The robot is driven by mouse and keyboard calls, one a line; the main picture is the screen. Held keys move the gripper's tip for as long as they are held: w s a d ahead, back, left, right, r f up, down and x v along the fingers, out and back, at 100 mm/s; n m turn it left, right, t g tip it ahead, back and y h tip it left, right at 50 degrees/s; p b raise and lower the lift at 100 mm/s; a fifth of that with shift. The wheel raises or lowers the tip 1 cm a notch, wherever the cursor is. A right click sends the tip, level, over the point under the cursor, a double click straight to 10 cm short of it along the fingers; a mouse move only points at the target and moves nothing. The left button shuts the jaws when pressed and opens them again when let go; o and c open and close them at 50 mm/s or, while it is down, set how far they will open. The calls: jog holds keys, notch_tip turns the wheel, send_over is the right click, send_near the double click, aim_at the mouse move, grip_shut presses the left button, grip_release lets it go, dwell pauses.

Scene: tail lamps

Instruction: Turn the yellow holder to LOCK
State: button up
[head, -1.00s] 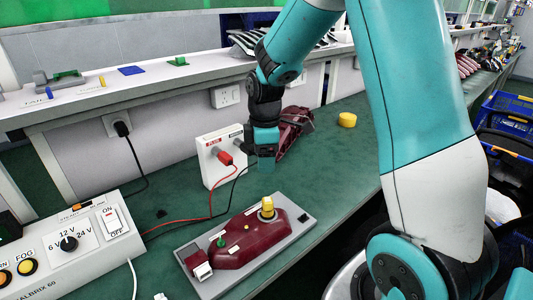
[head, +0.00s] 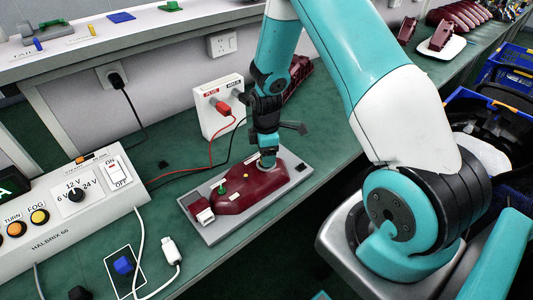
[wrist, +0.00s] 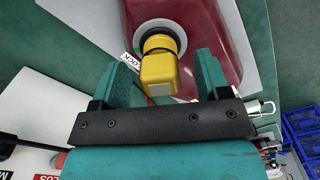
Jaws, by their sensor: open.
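The yellow holder (wrist: 159,72) stands in a round grey socket on the dark red tail lamp, seen in the wrist view. A white label with LOCK lettering (wrist: 131,63) lies beside the socket. My gripper (wrist: 165,80) is open, with one teal finger on each side of the holder and visible gaps on both sides. In the head view my gripper (head: 267,158) is over the right end of the lamp (head: 250,190) and hides the yellow holder. A green holder (head: 222,188) stands at the lamp's left part. The lamp sits on a grey base plate (head: 213,232).
A white socket box (head: 218,95) with a red plug stands behind the lamp. A white connector (head: 170,250) and a blue piece (head: 123,264) lie in front. Blue crates (head: 505,80) are at right.

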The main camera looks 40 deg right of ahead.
jog(key=shift+f, duration=0.8)
jog(key=c, duration=1)
jog(key=shift+o, duration=0.4)
jog(key=shift+c, duration=0.5)
